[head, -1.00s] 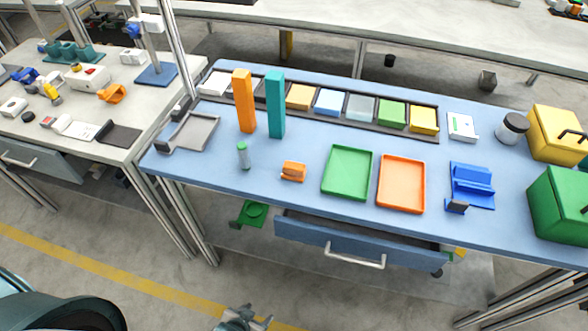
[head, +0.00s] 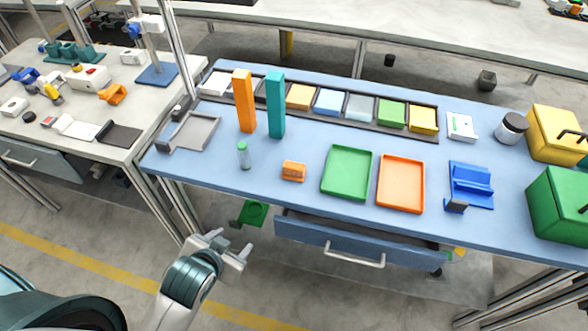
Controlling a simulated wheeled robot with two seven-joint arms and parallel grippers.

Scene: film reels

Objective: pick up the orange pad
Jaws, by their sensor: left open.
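A light orange pad (head: 300,97) lies in the dark rack at the back of the blue table, between a blue pad and the tall teal block. A small orange piece (head: 293,171) lies on the open tabletop, left of the green tray; I cannot tell whether it is a pad. My left gripper (head: 231,245) is open and empty, in front of the table's near edge and apart from both orange things. My right gripper is not in view.
Tall orange (head: 244,102) and teal (head: 276,105) blocks stand before the rack (head: 438,138). A small bottle (head: 244,157) stands near the orange piece. Green (head: 347,196) and orange (head: 400,208) trays lie to its right. A drawer (head: 300,233) juts out below the table edge.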

